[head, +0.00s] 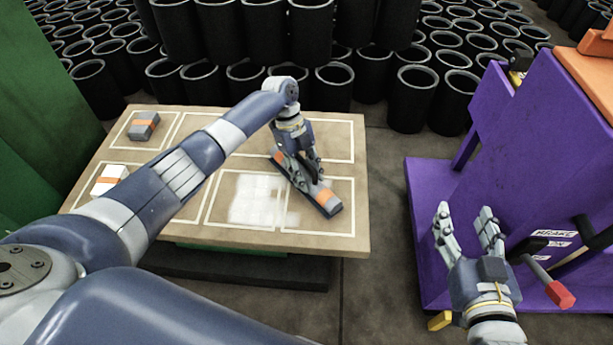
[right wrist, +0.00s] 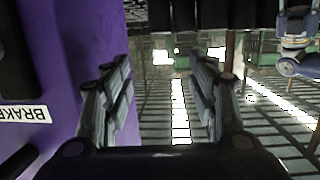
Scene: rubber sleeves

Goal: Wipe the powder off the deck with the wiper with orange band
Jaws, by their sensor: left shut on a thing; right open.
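The deck (head: 345,240) is a tan board with white outlined fields. White powder (head: 258,198) lies as a pale patch in a front middle field and reaches past its right line. The wiper with orange band (head: 325,200) is a long grey bar with a dark underside. It lies slantwise just right of the powder, at or close above the deck; contact is unclear. My left gripper (head: 300,175) is shut on the wiper and hides its middle. My right gripper (head: 466,228) is open and empty in front of the purple machine; its fingers also show in the right wrist view (right wrist: 168,95).
A grey block with an orange band (head: 144,124) and a white block with an orange band (head: 110,178) lie on the deck's left side. Black sleeves (head: 408,100) stand behind. A purple machine (head: 530,150) with a red-ended lever (head: 558,292) stands right.

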